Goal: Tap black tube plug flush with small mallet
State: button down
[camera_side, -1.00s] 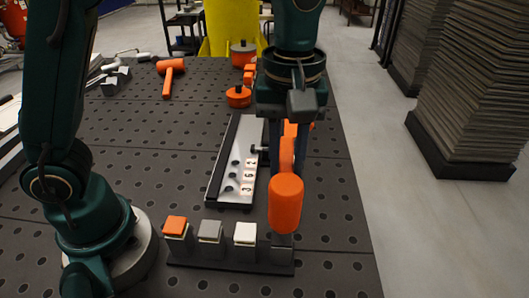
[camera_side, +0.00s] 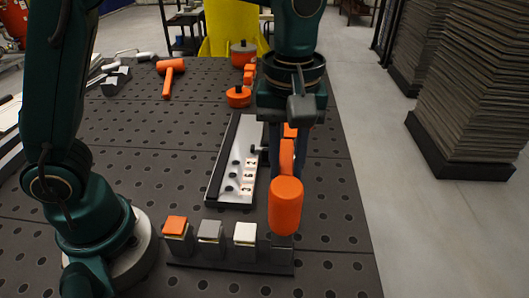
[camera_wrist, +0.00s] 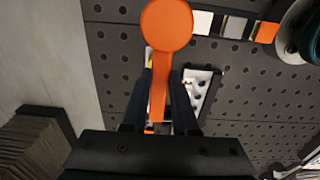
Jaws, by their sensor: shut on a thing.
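My gripper (camera_side: 287,160) points down at the right of the bench and is shut on the orange handle of a small mallet (camera_side: 286,206). The mallet's rounded orange head sits on the near side of my fingers. In the wrist view the mallet (camera_wrist: 167,25) runs between my two fingers (camera_wrist: 160,95), with its head ahead of them. A pale fixture plate (camera_side: 237,135) with a black bar and dark round spots lies just left of the gripper. A dark knob (camera_side: 254,150) shows at its right edge. I cannot tell which dark piece is the tube plug or whether it is flush.
A dark rack (camera_side: 225,262) with orange, grey and white blocks stands at the front, close to the mallet head. The perforated bench (camera_side: 150,140) is clear left of the plate.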

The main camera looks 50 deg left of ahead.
jog(key=shift+r, duration=0.25)
jog(key=shift+r, duration=1.5)
